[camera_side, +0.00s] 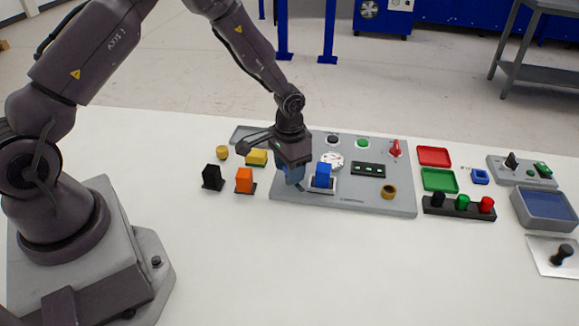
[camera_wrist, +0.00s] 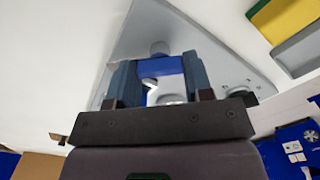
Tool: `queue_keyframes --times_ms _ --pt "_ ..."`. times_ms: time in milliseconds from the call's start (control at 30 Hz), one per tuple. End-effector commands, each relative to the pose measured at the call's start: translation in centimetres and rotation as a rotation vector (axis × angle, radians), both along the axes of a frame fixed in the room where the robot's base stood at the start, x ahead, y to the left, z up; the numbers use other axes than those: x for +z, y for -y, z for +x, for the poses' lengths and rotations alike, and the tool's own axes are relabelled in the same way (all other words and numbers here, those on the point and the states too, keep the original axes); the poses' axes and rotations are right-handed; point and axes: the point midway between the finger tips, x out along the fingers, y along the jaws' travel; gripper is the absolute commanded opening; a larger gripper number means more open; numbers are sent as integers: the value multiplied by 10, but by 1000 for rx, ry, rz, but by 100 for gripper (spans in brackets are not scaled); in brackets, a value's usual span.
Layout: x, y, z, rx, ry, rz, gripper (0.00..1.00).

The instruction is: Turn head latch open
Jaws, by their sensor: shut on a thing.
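My gripper (camera_side: 290,180) points down over the left end of the grey panel (camera_side: 385,205). In the wrist view its two blue-grey fingers (camera_wrist: 160,88) stand on either side of a small part that I take to be the head latch. Between them show a blue piece (camera_wrist: 170,65) and a pale, shiny piece (camera_wrist: 168,90). The gripper is shut on this part. Its exact shape and how far it is turned are hidden by the fingers and the gripper body. A blue block (camera_side: 322,171) on a white base stands just right of the gripper in the side view.
On the panel are a round white dial (camera_side: 333,160), a green button (camera_side: 363,143), a red switch (camera_side: 395,148) and a brass ring (camera_side: 389,192). Orange (camera_side: 244,180) and black (camera_side: 212,177) blocks stand left. Trays lie to the right. The front table is clear.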

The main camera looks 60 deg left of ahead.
Motion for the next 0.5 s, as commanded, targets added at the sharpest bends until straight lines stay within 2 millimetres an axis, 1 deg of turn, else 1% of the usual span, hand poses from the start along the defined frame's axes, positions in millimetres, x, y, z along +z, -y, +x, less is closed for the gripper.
queue_keyframes --times_ms 500 --pt "1 0 0 -475 -2 -1 23"
